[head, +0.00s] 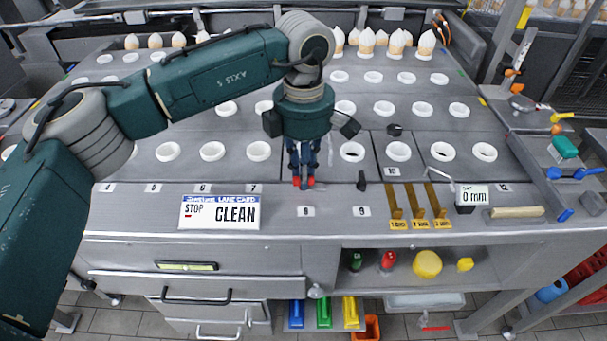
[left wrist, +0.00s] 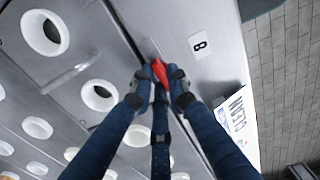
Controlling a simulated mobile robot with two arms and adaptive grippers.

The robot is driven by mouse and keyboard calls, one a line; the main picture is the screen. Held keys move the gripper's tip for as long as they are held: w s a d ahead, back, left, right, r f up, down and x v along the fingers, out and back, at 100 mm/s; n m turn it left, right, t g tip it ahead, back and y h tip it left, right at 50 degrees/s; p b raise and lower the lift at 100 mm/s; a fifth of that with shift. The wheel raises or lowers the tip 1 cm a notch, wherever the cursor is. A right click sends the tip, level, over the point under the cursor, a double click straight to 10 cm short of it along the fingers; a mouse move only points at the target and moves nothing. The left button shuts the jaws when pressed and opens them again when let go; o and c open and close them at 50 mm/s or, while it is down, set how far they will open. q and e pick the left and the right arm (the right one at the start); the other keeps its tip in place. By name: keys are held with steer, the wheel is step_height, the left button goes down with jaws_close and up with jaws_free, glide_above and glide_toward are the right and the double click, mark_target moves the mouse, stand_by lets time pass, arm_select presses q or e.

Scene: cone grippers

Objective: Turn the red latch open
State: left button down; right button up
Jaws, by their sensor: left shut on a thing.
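The red latch (left wrist: 160,72) shows in the left wrist view as a small red piece between my left fingertips, beside the number 8 label. In the head view, red parts of the latch (head: 311,182) show at the fingertips, near the front edge of the grey worktop. My left gripper (head: 304,180) points straight down and is shut on the latch; it also shows in the left wrist view (left wrist: 160,88). The fingers hide part of the latch, so I cannot tell how far it is turned. My right gripper is not in view.
A STOP CLEAN card (head: 219,212) stands left of the gripper. White rings (head: 258,151) sit in rows behind it. A small black peg (head: 361,181), yellow levers (head: 415,206) and a 0 mm display (head: 472,195) are to the right. Filled cones (head: 397,42) stand at the back.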

arm_select(q)
steer(key=shift+r, duration=0.1)
stand_by(0.4)
steer(key=c, duration=1.7)
jaws_free()
step_height(320, 180, up, 12)
